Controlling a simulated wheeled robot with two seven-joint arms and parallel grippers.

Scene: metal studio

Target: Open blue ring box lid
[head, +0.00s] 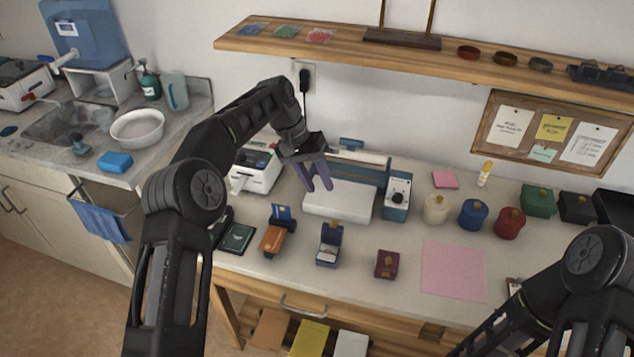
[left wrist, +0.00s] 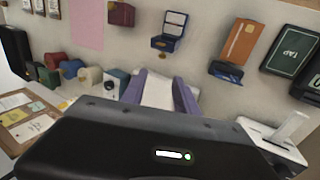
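The blue ring box (head: 328,258) stands on the counter near the middle of the head view with its lid upright and open. A pale insert shows inside it. The left wrist view also shows the blue box (left wrist: 165,43) open, near the top centre. My left gripper (head: 316,186) is open and empty, its purple fingers apart, above the counter behind the box and not touching it. The fingers (left wrist: 160,92) show apart in the left wrist view too. My right arm enters at the lower right; its gripper is not seen.
A pink sheet (head: 453,270) lies further right. A white-topped device (head: 340,201) is behind. Round pots, including a blue one (head: 473,214), stand back right.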

